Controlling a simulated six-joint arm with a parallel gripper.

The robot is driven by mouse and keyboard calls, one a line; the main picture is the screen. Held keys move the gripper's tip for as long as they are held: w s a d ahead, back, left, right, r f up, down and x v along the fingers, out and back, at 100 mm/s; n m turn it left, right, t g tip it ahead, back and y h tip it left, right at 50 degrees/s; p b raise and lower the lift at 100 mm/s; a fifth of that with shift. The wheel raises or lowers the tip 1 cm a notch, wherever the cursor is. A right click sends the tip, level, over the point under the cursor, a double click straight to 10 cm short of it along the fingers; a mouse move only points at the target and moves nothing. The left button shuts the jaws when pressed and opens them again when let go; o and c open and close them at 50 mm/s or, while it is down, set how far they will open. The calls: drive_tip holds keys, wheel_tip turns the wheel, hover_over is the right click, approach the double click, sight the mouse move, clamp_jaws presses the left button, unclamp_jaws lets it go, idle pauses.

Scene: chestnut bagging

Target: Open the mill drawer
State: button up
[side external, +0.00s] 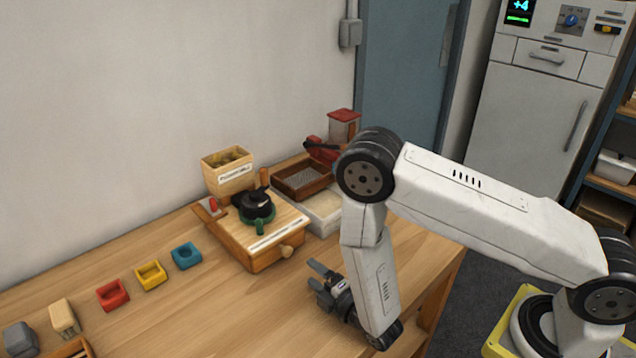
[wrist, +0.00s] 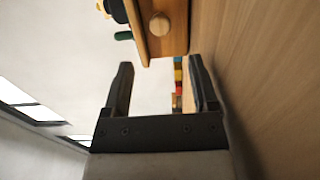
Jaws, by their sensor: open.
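In the wrist view the knob (wrist: 160,24) shows at the top, beyond my fingertips. My gripper (side external: 318,276) is open and empty, low over the table in front of the mill and apart from the knob. In the wrist view its two fingers (wrist: 161,75) are spread with nothing between them.
The table front (side external: 230,310) is clear.

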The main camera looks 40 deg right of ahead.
sight(289, 253)
drive_tip(key=shift+w, duration=0.2)
drive_tip(key=shift+w, duration=3.75)
clamp_jaws()
